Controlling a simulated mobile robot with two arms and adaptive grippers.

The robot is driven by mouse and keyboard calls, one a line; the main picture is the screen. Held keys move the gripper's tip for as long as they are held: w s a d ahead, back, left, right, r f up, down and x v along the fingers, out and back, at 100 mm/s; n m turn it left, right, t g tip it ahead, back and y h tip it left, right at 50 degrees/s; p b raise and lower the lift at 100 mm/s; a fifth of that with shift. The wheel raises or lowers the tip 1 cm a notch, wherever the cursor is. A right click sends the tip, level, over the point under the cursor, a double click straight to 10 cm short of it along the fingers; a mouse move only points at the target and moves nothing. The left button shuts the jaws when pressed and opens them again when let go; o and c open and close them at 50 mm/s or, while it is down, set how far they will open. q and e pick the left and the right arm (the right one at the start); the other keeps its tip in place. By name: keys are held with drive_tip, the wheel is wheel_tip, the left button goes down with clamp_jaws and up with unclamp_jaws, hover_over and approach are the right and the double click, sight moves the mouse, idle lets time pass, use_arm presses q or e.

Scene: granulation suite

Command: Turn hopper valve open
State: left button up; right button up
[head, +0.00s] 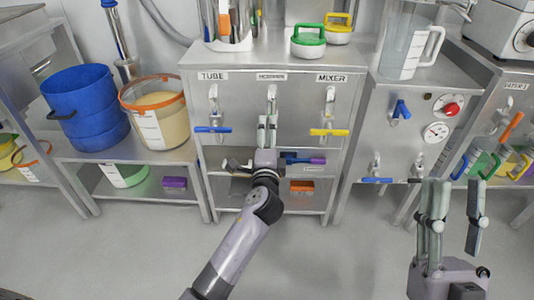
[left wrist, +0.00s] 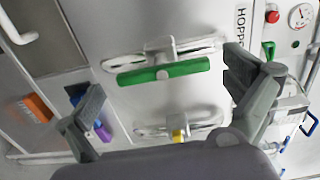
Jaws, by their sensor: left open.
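The hopper valve's green handle (left wrist: 165,73) shows in the left wrist view, lying across that picture beside a partly covered label reading "HOPP". In the head view, the middle valve's metal pipe (head: 272,93) shows under the middle label, while its handle is hidden behind my left gripper (head: 267,130). That gripper also shows in the left wrist view (left wrist: 165,95), open and pointing at the panel. The handle appears between its spread fingers; I cannot tell whether they touch it. My right gripper (head: 455,218) is open and empty at the right, well away from this valve.
A blue handle (head: 213,129) hangs under TUBE at left, and a yellow handle (head: 329,132) under MIXER at right. An orange box (head: 302,187) lies on the low shelf. A gauge panel (head: 400,110) stands to the right. The floor in front is clear.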

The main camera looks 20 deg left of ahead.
use_arm(q)
drive_tip(key=v, duration=0.8)
drive_tip(key=shift+s, duration=0.2)
